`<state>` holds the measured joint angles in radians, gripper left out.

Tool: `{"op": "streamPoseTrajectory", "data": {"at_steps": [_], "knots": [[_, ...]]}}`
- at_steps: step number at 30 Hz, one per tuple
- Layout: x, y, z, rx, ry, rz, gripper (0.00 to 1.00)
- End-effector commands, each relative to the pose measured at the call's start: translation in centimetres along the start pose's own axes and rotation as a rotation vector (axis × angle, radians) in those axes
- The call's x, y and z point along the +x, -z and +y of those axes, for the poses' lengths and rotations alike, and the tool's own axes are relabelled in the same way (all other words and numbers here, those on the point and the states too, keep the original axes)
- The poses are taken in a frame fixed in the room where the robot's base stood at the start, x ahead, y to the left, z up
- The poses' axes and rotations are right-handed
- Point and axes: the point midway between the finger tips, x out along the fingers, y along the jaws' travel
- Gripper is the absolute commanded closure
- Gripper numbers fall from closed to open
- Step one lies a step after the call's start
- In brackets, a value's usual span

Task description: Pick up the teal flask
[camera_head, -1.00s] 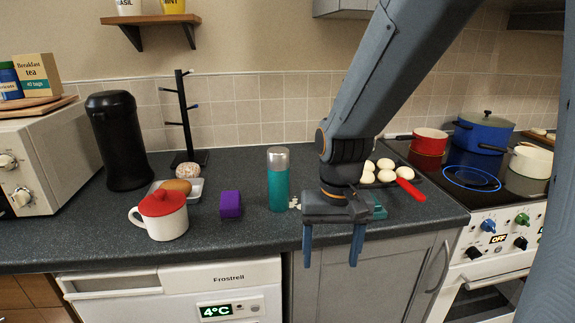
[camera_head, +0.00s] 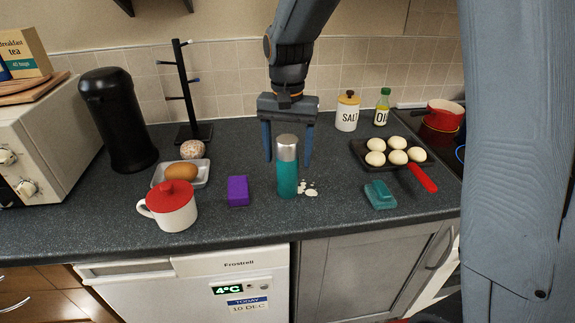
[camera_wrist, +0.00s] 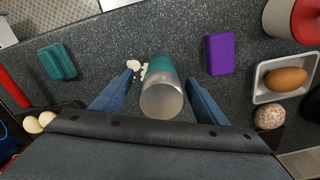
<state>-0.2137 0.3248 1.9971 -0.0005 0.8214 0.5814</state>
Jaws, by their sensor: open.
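The teal flask (camera_head: 287,168) stands upright on the dark counter, with a silver cap on top. My gripper (camera_head: 287,158) is open, pointing down above and just behind the flask in the head view. In the wrist view the flask (camera_wrist: 161,88) shows its silver cap close to the camera, between the two blue fingers of my gripper (camera_wrist: 158,92). There is a visible gap on each side of it, and the fingers do not appear to touch it. The flask's lower part is partly hidden under its cap in the wrist view.
A purple block (camera_head: 238,191) stands left of the flask, and white bits (camera_head: 309,189) lie close to its right. A teal block (camera_head: 380,195), a pan of eggs (camera_head: 424,160) with a red handle and a salt jar (camera_head: 347,112) are further right. A red-lidded mug (camera_head: 171,207) is left.

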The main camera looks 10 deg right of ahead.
Motion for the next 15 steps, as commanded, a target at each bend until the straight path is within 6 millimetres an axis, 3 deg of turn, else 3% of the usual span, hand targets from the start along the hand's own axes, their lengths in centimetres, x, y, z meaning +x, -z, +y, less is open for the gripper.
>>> {"op": "streamPoseTrajectory", "data": {"at_steps": [15], "knots": [[5.2,0.4,-0.1,0.003,0.000,-0.001,0.33]]}}
